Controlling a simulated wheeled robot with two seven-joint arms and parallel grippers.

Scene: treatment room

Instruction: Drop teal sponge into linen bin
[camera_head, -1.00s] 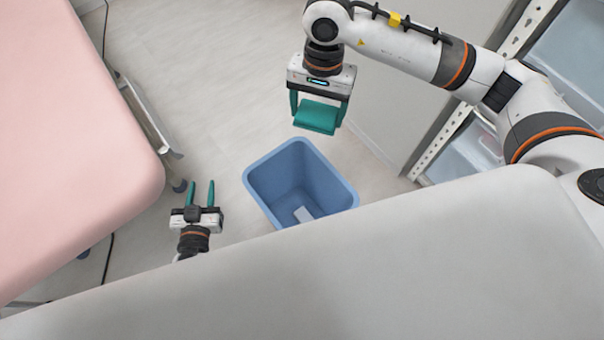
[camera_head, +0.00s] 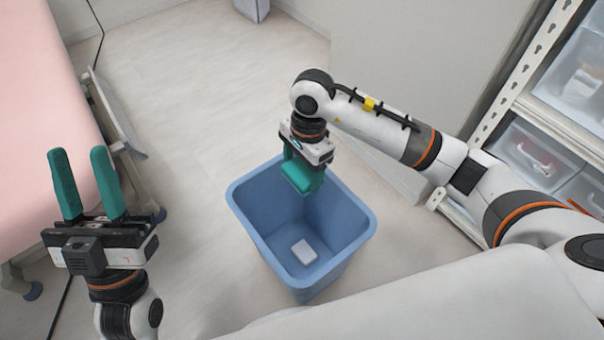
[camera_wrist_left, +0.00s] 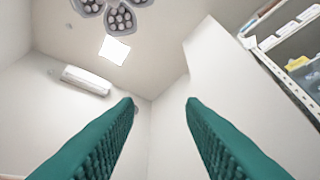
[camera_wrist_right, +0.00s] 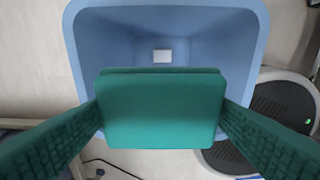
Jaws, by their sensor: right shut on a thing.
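The teal sponge (camera_head: 302,176) is held between the fingers of my right gripper (camera_head: 303,174), which is shut on it. In the right wrist view the sponge (camera_wrist_right: 162,108) fills the gap between both fingers, with the bin behind it. The linen bin (camera_head: 258,225) is a blue open-topped tub on the floor; its rim also shows in the right wrist view (camera_wrist_right: 72,40). The sponge is over the bin's opening, toward its far side. My left gripper (camera_head: 82,168) is open and empty, pointing up, left of the bin; its fingers stand apart in the left wrist view (camera_wrist_left: 160,102).
A small white block (camera_head: 304,252) lies on the bin's floor. A pink-topped bed (camera_head: 35,120) stands at the left. A shelf rack with clear boxes (camera_head: 535,155) stands at the right. Floor (camera_head: 190,110) is clear between bed and bin.

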